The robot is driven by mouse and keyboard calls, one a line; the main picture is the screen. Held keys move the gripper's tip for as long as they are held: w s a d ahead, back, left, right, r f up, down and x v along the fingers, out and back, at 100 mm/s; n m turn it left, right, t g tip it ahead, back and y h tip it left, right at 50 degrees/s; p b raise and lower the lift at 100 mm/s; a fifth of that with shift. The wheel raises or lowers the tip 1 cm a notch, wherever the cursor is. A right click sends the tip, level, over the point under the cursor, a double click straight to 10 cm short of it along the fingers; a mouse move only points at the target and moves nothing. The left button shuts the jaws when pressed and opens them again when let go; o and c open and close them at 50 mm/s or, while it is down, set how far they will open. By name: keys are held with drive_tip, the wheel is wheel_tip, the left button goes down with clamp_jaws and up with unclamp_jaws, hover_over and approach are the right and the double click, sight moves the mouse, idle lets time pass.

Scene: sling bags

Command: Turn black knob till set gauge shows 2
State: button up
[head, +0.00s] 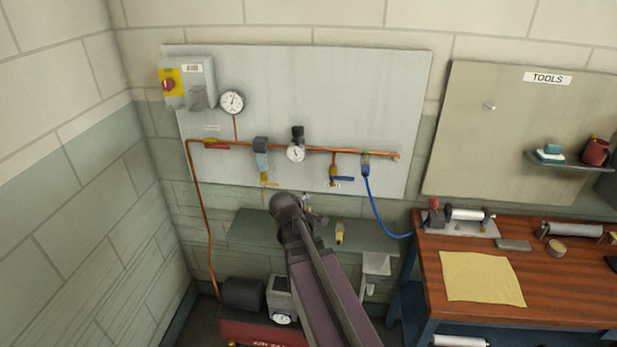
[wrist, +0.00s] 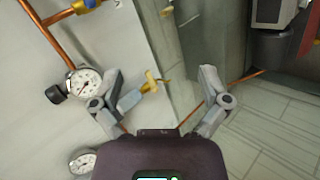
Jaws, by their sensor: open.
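The black knob (head: 298,131) sits on top of the regulator on the copper pipe. The white set gauge (head: 295,152) is directly below it. In the wrist view the set gauge (wrist: 85,82) is at the left, behind the left finger, with the black knob (wrist: 54,94) beside it. Its needle is too small to read surely. My gripper (head: 317,217) is below the gauge in the head view, apart from the knob. In the wrist view my gripper (wrist: 160,76) has its fingers spread wide with nothing held between them.
A second gauge (head: 231,102) and a red-yellow switch (head: 168,84) are at the panel's left. A grey filter (head: 261,158) and a blue-handled valve (head: 341,179) flank the regulator. A shelf (head: 252,229) is below the panel. A wooden workbench (head: 548,277) stands at right.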

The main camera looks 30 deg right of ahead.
drive_tip(key=s+a+f+m+g+y, duration=0.3)
drive_tip(key=s+a, duration=0.4)
drive_tip(key=a, duration=0.1)
drive_tip(key=s+a+f+m+g+y, duration=0.3)
drive_tip(key=s+a+f+m+g, duration=0.1)
drive_tip(key=s+a, duration=0.4)
drive_tip(key=shift+s+a+m+y+b, duration=0.15)
drive_tip(key=shift+a+m+y+b, duration=0.1)
drive_tip(key=shift+m+y+b, duration=0.05)
